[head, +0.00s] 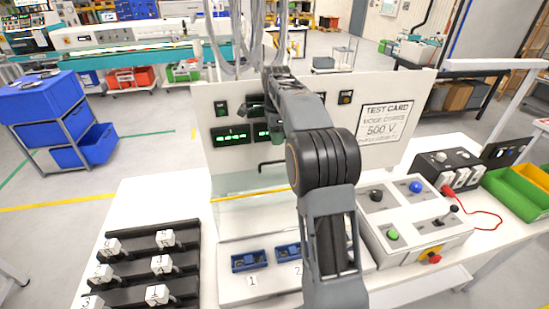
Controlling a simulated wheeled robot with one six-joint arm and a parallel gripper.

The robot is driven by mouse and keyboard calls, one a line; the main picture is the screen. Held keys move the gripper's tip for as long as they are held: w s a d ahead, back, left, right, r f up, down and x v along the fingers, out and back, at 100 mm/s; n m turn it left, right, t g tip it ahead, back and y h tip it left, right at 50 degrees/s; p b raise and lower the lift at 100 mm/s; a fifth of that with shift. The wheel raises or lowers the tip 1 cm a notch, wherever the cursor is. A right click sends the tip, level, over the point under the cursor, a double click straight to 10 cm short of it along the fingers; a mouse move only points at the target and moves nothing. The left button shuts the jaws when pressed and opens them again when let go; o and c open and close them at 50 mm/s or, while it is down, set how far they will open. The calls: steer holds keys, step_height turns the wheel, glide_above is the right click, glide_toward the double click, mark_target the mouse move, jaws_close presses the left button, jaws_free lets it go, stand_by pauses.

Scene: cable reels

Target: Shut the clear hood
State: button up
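The clear hood (240,184) is a see-through panel below the white instrument panel, partly behind my arm. A yellow strip runs along its lower part, and a black bar handle (268,164) shows above it. The numbered blue sockets (249,261) in front of it look uncovered, so the hood seems raised. My gripper (266,118) is at the far end of my arm, in front of the instrument panel and above the black handle, apart from it in the picture. Its fingers are small and dark, and I cannot tell whether they are open or shut.
A black rack (150,263) with several white tagged blocks stands at the left. A grey control box (412,222) with buttons and knobs is at the right. Beyond it are a black-topped tester (452,168) with a red lead and green and yellow bins (515,192). Cables hang behind my arm.

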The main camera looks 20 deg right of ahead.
step_height(320, 180, down, 9)
steer(key=shift+f+p, duration=0.2)
steer(key=shift+p, duration=0.25)
steer(key=shift+w, duration=0.1)
jaws_close()
stand_by(0.4)
